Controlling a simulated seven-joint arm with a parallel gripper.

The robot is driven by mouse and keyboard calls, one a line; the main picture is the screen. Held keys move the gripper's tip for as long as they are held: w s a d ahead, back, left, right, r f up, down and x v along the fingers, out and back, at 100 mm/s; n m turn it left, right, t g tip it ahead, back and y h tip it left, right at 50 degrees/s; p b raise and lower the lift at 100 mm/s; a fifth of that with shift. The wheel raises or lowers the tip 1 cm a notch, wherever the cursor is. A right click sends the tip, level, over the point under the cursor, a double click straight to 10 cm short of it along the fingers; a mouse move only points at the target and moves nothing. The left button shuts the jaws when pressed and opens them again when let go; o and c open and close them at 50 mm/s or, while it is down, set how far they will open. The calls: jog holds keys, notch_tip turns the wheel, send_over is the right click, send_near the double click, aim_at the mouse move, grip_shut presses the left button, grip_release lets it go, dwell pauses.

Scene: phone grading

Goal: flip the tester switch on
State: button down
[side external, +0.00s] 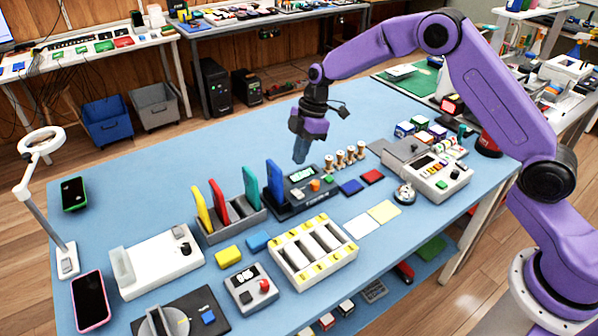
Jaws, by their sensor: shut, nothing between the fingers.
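My gripper (301,152) points down, shut and empty, in the air over the back middle of the blue table. Below it lies a dark device (318,196) with a lit green display and small orange and green buttons; a gap seems to separate them. A small grey box (237,296) with a display and a red knob sits near the front. A white box (432,187) with a display and coloured buttons stands at the right. I cannot tell which device is the tester, and no switch position is readable at this size.
Several small cylinders (340,161) stand just right of my gripper. A white slotted tray (324,268) lies in front. The back left of the table (180,165) is clear.

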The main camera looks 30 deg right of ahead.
jog(key=shift+w+v, duration=0.2)
jog(key=shift+v, duration=0.7)
jog(key=shift+w+v, duration=0.2)
jog(key=shift+v, duration=0.7)
jog(key=shift+w+v, duration=0.2)
jog(key=shift+v, duration=0.7)
jog(key=s+a+r+m+h, duration=0.1)
jog(key=s+r, duration=0.2)
jog(key=s, duration=0.9)
jog(key=s+a+r+m+h, duration=0.15)
jog(key=s+r, duration=0.25)
jog(key=s, duration=0.7)
jog(key=s+d+m, duration=0.1)
jog(key=s+d, duration=0.3)
jog(key=s, duration=0.5)
jog(key=s+d+f+m, duration=0.1)
jog(key=s+d, duration=0.4)
jog(key=s, duration=0.4)
jog(key=shift+s+d+f+m, duration=0.15)
jog(key=shift+d+f+m, duration=0.1)
jog(key=shift+m, duration=0.1)
